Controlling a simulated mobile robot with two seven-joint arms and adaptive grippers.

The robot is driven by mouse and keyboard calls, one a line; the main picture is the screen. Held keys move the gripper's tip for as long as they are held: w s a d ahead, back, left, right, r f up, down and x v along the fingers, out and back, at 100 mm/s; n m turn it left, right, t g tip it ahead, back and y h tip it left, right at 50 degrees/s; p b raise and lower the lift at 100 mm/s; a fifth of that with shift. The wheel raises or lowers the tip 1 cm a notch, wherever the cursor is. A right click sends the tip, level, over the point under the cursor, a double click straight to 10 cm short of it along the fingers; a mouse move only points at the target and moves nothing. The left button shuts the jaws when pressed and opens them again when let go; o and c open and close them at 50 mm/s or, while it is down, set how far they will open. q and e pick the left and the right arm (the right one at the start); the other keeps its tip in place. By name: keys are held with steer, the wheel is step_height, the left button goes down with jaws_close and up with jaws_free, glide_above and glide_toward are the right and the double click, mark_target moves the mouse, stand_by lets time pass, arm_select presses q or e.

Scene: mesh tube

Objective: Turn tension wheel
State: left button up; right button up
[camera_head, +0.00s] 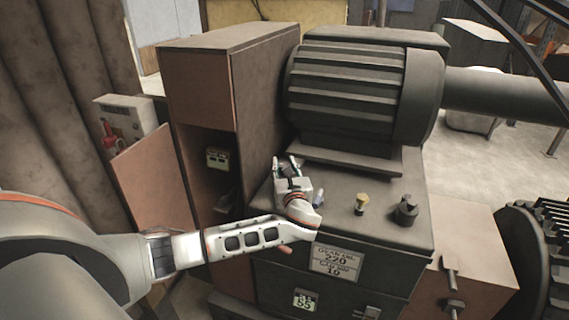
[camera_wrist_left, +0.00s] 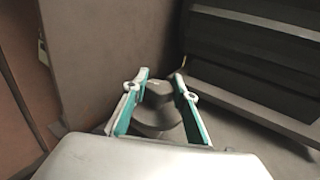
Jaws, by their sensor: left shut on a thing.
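My left gripper (camera_head: 289,164) reaches over the top of the dark machine cabinet (camera_head: 385,248), at its left rear. In the left wrist view its two teal-edged fingers (camera_wrist_left: 161,80) stand on either side of a dark round wheel (camera_wrist_left: 155,118) and are shut on it. The fingers and wrist hide much of this wheel in the head view. A second dark knob (camera_head: 406,212) and a small brass knob (camera_head: 361,202) stand on the same top, to the right. My right gripper is out of view.
A large ribbed motor (camera_head: 350,95) stands behind the wheel. A tall brown cabinet (camera_head: 235,90) with an open door (camera_head: 155,185) stands to the left. A box with a red switch (camera_head: 125,120) is on the far left. A dark toothed gear (camera_head: 530,255) is at right.

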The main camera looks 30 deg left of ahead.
arm_select(q)
steer(key=shift+a+m+t+h+p, duration=0.1)
steer(key=shift+m+t+h+p, duration=0.8)
steer(key=shift+m+h, duration=0.2)
steer(key=shift+h, duration=0.1)
steer(key=shift+m+t+h, duration=0.6)
steer(key=shift+m+h, duration=0.2)
steer(key=shift+h, duration=0.3)
steer(key=m+t+h+b, duration=0.1)
steer(key=h, duration=0.1)
steer(key=shift+f+m+h, duration=0.1)
steer(key=shift+m+h, duration=0.2)
steer(key=shift+h, duration=0.1)
steer(key=shift+m+h, duration=0.3)
steer(key=shift+h, duration=0.1)
steer(key=m+h+b, duration=0.1)
steer(key=h+b, duration=0.1)
steer(key=shift+f+m+t+h, duration=0.1)
steer(key=shift+m+t+h, duration=0.2)
steer(key=shift+m+h, duration=0.1)
steer(key=shift+h+b, duration=0.3)
steer(key=shift+b, duration=0.1)
steer(key=shift+m+h+b, duration=0.3)
steer(key=shift+m+h, duration=0.2)
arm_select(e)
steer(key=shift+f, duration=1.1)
